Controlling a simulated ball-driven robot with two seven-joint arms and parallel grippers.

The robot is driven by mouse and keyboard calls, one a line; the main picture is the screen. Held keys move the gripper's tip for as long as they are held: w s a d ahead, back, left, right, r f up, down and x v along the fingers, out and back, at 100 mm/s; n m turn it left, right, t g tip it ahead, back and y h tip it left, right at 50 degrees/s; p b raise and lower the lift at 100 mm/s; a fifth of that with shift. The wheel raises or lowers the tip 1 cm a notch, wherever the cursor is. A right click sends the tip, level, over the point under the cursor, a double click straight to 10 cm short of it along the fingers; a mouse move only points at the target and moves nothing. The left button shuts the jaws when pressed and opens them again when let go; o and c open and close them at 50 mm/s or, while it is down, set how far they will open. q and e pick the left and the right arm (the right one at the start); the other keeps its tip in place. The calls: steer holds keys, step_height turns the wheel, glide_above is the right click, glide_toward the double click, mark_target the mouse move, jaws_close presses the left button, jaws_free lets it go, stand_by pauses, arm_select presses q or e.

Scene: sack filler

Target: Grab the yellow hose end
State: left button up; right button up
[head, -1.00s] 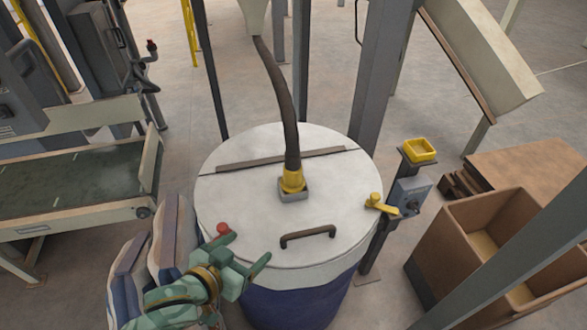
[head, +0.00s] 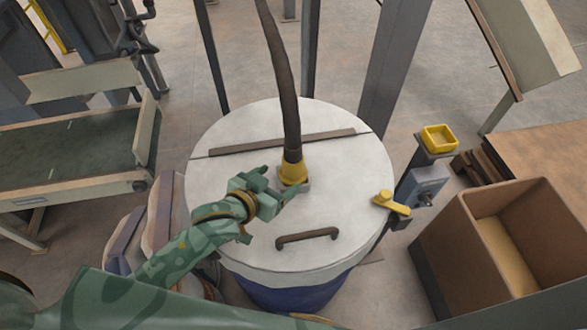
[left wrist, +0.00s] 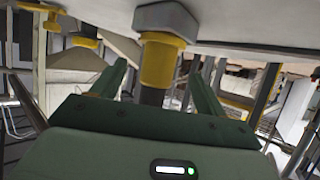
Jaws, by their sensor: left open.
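The yellow hose end (head: 293,172) sits upright in a grey socket on the white drum lid (head: 345,200). A dark hose (head: 285,95) rises from it. My left gripper (head: 275,187) is open just in front and left of the hose end, above the lid. My right gripper is not in view.
The lid carries a dark handle (head: 307,237) and a flat bar (head: 282,142). A yellow lever (head: 392,203) and yellow tray (head: 438,138) stand at the right. A brown bin (head: 475,255) is further right. A conveyor (head: 70,165) and sacks (head: 160,215) are at the left.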

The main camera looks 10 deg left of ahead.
mark_target(287, 172)
arm_select(q)
steer(key=x, duration=0.2)
steer(key=shift+w+f, duration=0.15)
steer(key=shift+w, duration=0.15)
steer(key=x, duration=0.1)
steer(key=b+x, duration=0.1)
steer(key=x, duration=0.3)
steer(key=shift+w+d, duration=0.15)
steer(key=shift+w, duration=0.15)
steer(key=shift+s+r, duration=0.15)
steer(key=shift+r, duration=0.05)
steer(key=c, duration=1.2)
